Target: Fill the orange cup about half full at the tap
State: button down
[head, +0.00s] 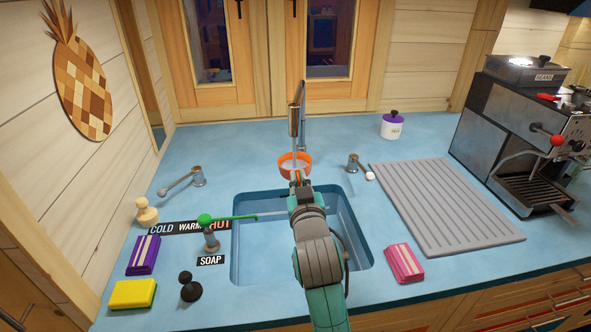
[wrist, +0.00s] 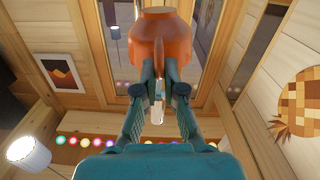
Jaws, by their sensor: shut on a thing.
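The orange cup (head: 283,168) is upright above the back edge of the blue sink (head: 238,262), below the tap's spout (head: 293,121). My gripper (head: 296,179) is shut on the cup's handle from the front. In the wrist view, which is upside down, the cup (wrist: 147,42) and its handle (wrist: 163,57) show between my fingers (wrist: 160,78). A thin pale line runs from the spout toward the cup; I cannot tell for certain whether it is water. The level inside is too small to read.
A lever (head: 185,184) stands left of the tap and another (head: 355,166) right. Sponges (head: 133,294) lie at left, a pink one (head: 404,263) at right, near the grey drainboard (head: 440,205) and coffee machine (head: 510,135).

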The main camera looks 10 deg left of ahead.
jog(key=v, duration=0.7)
jog(key=shift+s, duration=0.15)
jog(key=shift+d, duration=0.15)
jog(key=s+a+r, duration=0.1)
jog(key=s+r, duration=0.2)
jog(key=s, duration=0.5)
dwell(0.9)
jog(key=shift+a, duration=0.1)
